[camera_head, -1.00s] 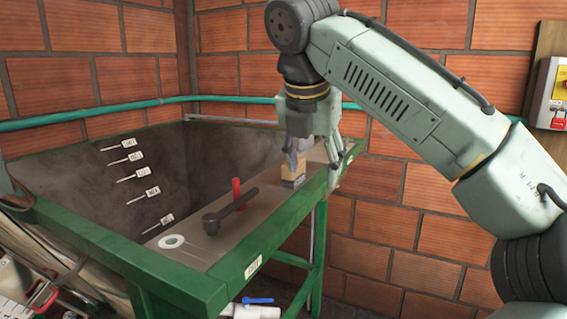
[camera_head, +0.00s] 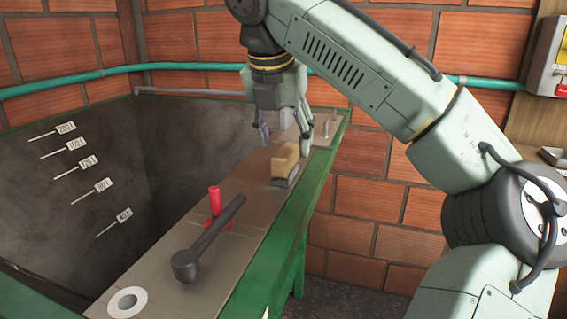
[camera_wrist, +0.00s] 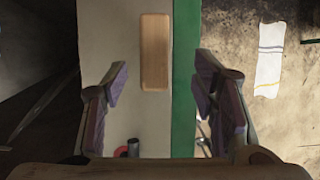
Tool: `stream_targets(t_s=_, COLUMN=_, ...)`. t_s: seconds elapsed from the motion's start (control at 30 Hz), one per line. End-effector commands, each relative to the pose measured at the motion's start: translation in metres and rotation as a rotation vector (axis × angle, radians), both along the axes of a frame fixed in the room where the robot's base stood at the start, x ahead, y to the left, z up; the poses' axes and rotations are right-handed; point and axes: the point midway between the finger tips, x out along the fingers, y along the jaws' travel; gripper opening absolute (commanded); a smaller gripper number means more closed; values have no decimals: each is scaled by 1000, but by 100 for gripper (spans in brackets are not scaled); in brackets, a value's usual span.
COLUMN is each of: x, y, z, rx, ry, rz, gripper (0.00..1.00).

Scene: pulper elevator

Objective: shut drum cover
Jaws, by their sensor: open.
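I cannot make out a drum cover in either view. My gripper (camera_head: 285,140) is open and empty above the grey board along the tank's right side, pointing down. In the head view it is just behind and above a wooden-backed brush (camera_head: 285,165) lying on the board. In the wrist view the two fingers of my gripper (camera_wrist: 162,85) stand apart, with the brush (camera_wrist: 155,50) seen between and beyond them. They do not appear to touch it.
The tank's grey board (camera_head: 110,282) carries a black handle (camera_head: 208,240), a red tool (camera_head: 214,200) and a white ring (camera_head: 127,302). A green rim (camera_head: 290,225) borders it. A pale striped cloth (camera_wrist: 270,60) lies to the right. Brick walls stand behind.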

Motion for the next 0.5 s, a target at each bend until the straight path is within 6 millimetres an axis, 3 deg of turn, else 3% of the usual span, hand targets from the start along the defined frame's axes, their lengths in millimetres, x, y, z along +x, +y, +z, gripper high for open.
stream_targets(t_s=0.33, x=11, y=0, z=-25, rx=2, ry=2, rz=3, gripper=53)
stream_targets(t_s=0.5, x=21, y=-2, z=-48, rx=-1, ry=0, rz=0, gripper=53)
